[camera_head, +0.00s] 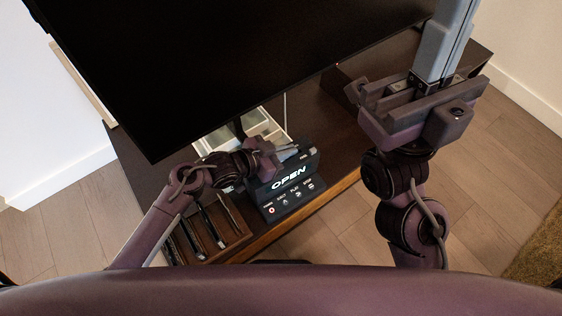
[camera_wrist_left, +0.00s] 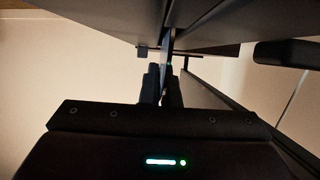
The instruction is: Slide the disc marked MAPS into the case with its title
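My left gripper (camera_head: 289,153) is above the back of a black disc player (camera_head: 291,189), whose display reads OPEN. In the left wrist view its two dark fingers (camera_wrist_left: 163,85) are close together, with a thin dark edge rising between them. I cannot tell whether that is a disc. A wooden rack (camera_head: 235,238) with several dark upright cases (camera_head: 212,228) stands left of the player; no titles are readable. No disc marked MAPS can be made out. My right gripper (camera_head: 448,40) is raised at the upper right, its fingertips cut off by the frame.
A large black television (camera_head: 220,60) hangs over the dark cabinet (camera_head: 325,130), close above my left gripper. A pale tray (camera_head: 215,140) lies behind the player. The cabinet top right of the player is mostly clear. Wood floor (camera_head: 345,225) lies in front.

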